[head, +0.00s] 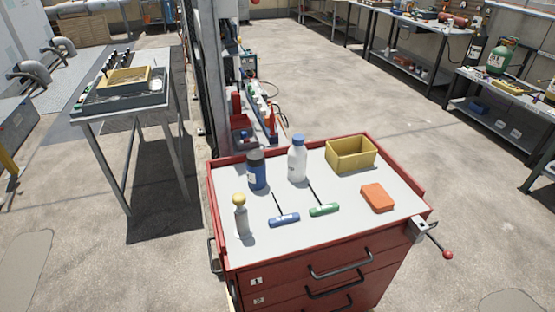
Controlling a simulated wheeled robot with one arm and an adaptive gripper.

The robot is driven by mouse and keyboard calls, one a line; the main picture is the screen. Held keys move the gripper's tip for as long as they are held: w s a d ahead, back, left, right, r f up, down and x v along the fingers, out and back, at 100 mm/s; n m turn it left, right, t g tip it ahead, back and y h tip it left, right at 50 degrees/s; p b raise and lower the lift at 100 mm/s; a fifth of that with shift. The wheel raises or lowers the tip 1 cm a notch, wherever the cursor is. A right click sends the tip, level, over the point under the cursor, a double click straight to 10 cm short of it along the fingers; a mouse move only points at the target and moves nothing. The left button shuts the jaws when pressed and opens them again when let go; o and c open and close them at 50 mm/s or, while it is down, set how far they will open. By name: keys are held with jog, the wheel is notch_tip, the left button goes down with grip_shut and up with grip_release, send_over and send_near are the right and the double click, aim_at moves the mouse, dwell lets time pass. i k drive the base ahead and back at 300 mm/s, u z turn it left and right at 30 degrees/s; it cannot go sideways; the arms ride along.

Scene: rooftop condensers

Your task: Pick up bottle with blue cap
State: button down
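A white bottle with a blue cap (297,160) stands upright on the grey top of a red tool cart (328,232), near its back edge. A dark blue bottle with a dark cap (257,171) stands upright to its left, a short gap apart. A smaller grey bottle with a yellow cap (241,216) stands at the front left of the cart top. My gripper is not in view.
Blue (284,220) and green (324,209) T-handle tools lie before the bottles. A yellow bin (351,154) and an orange block (377,197) sit to the right. The cart has a raised red rim. A grey post (209,80) rises behind; open floor lies right.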

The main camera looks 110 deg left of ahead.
aim_at(297, 154)
jog(key=u, duration=3.05)
jog(key=i, duration=0.75)
jog(key=u, duration=1.8)
